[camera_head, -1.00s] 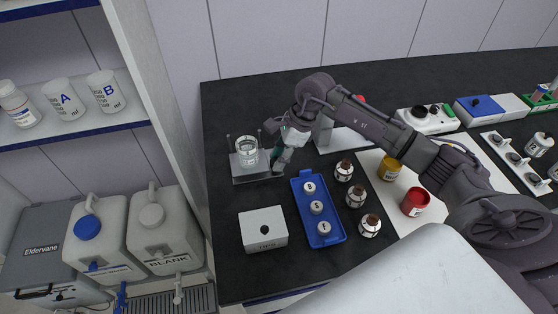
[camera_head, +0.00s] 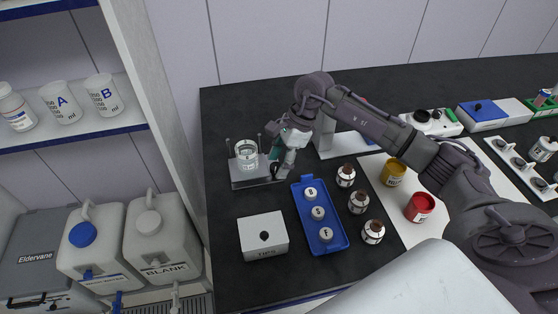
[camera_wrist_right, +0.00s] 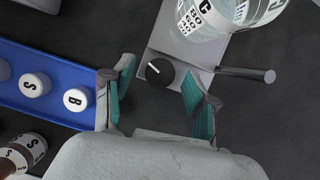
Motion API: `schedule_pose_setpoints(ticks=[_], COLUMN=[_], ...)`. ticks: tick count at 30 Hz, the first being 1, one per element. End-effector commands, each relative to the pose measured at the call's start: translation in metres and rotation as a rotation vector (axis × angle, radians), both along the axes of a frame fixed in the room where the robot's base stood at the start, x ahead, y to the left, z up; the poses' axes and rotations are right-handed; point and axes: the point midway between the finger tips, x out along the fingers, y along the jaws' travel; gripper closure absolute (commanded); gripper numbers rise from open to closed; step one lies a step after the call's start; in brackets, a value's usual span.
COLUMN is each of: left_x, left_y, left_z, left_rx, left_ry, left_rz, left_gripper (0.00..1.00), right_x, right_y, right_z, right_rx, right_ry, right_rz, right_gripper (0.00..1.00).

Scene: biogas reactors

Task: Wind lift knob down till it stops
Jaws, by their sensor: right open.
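The lift knob (camera_wrist_right: 159,72) is a round black knob with a white pointer line, on a grey metal stand (camera_wrist_right: 178,40). The stand carries a clear glass vessel (camera_wrist_right: 208,18) with printed lettering; in the head view the vessel (camera_head: 246,155) is at the left of the bench. My right gripper (camera_head: 280,160) is beside the stand, on its right. In the right wrist view its teal-padded fingers (camera_wrist_right: 158,88) are spread open, one on each side of the knob, with visible gaps. Contact with the knob does not show. My left gripper is out of view.
A blue tray (camera_head: 335,220) with several lettered caps lies close by the right gripper. A white TIPS box (camera_head: 263,235) and brown bottles (camera_head: 358,201) stand nearer the front. A metal rod (camera_wrist_right: 247,74) sticks out from the stand beside the knob.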

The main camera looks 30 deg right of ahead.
Motion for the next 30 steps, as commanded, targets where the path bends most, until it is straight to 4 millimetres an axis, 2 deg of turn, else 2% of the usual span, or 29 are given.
schedule_pose_setpoints(ticks=[5,12,18,24,30], left_x=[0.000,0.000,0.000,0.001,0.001], left_y=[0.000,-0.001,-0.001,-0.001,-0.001], left_z=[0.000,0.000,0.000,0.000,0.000], left_rx=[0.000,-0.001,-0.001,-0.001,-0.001], left_ry=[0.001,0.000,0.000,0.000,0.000], left_rz=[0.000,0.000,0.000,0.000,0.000], left_gripper=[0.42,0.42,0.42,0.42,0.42], right_x=[0.001,-0.002,-0.004,-0.005,-0.005], right_y=[-0.008,-0.028,-0.040,-0.046,-0.046], right_z=[0.018,0.066,0.097,0.110,0.111], right_rx=[-0.002,-0.001,-0.001,0.000,0.000], right_ry=[-0.005,-0.006,-0.004,-0.002,-0.001], right_rz=[-0.002,-0.001,-0.002,-0.001,0.000], right_gripper=[0.42,0.42,0.42,0.42,0.42])
